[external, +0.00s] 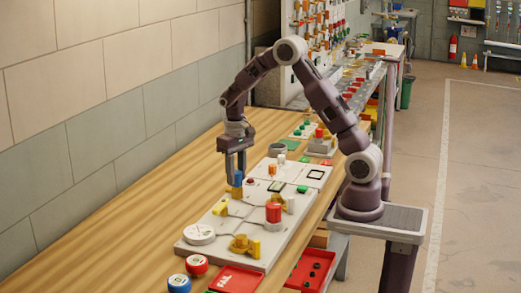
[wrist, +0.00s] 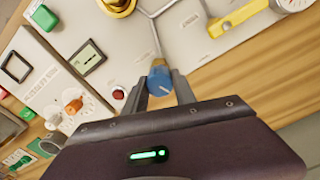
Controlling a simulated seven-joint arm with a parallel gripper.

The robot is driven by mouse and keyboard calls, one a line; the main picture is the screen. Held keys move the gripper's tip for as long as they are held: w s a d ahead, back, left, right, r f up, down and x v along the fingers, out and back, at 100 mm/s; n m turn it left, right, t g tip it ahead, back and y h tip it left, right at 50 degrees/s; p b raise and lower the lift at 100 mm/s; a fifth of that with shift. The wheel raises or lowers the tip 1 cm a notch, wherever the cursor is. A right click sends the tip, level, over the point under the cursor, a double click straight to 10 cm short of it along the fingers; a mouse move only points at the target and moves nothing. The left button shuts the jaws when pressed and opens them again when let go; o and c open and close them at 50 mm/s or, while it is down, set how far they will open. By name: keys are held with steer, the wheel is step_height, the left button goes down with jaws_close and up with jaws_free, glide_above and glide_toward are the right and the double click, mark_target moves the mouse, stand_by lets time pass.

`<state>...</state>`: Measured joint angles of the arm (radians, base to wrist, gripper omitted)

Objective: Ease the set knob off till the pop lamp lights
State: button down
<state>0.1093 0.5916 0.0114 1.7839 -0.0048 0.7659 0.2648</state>
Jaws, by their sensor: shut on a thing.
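My gripper (wrist: 160,88) is shut on the blue set knob (wrist: 160,78), with one finger on each side of it. The knob has a pale mark on its face. In the external view my gripper (external: 237,183) reaches down onto the blue knob (external: 237,190) at the left edge of the pale panel (external: 226,243). A small dark red dome (wrist: 118,94), possibly the pop lamp, sits just beside the knob and does not look brightly lit. It also shows in the external view (external: 250,181). The fingers partly hide the knob's base.
A small display (wrist: 87,57) and an orange knob (wrist: 74,103) are on the other side. A red-topped valve (external: 273,212) stands on the panel. The wooden bench to the left is clear.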

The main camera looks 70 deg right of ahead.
mark_target(236, 172)
steer(key=c, duration=1)
jaws_free()
step_height(236, 172, up, 7)
steer(key=shift+r, duration=0.1)
